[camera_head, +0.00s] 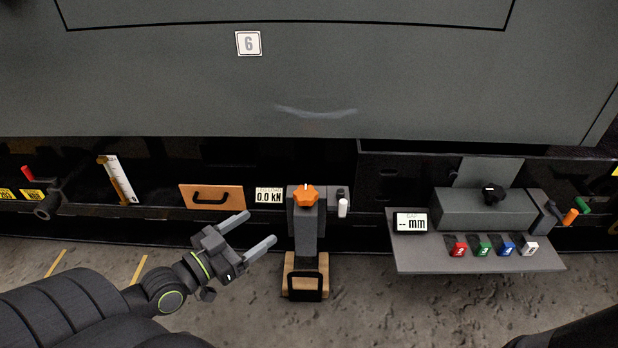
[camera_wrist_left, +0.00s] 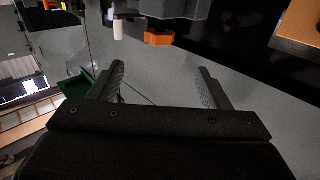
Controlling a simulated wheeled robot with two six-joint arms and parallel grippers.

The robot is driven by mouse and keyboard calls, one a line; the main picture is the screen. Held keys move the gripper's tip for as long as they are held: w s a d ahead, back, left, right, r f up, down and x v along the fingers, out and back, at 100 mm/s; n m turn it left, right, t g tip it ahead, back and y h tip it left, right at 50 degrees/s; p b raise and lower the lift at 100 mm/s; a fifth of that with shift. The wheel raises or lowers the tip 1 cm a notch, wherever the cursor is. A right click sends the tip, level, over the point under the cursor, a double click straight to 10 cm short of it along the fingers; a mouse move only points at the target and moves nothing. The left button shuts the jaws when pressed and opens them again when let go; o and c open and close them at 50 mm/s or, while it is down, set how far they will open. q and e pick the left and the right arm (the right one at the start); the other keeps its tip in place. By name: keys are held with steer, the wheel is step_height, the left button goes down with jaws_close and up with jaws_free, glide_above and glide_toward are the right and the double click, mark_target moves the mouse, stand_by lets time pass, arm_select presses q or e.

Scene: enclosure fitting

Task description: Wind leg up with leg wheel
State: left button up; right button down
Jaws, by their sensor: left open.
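The leg wheel is an orange lobed knob (camera_head: 306,196) on top of a grey leg (camera_head: 308,233). The leg's lower end stands at a wooden block with a black handle (camera_head: 304,279) on the ground. My left gripper (camera_head: 262,231) is open and empty, to the left of the leg and below the wheel in the head view, apart from both. In the left wrist view the orange wheel (camera_wrist_left: 159,38) shows beyond the open fingers (camera_wrist_left: 160,85), near the top edge. A white-tipped lever (camera_head: 343,207) sits just right of the wheel. My right gripper is not in view.
A load display (camera_head: 269,196) reads 0.0 kN, beside an orange drawer-like panel with a black handle (camera_head: 211,196). A grey shelf (camera_head: 475,262) at the right carries a gap display and several coloured numbered blocks. The large grey enclosure (camera_head: 300,85) overhangs behind. Ground left of the leg is open.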

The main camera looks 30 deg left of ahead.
mark_target(314, 189)
arm_select(q)
steer(key=x, duration=1.7)
steer(key=shift+w, duration=0.15)
steer(key=c, duration=1)
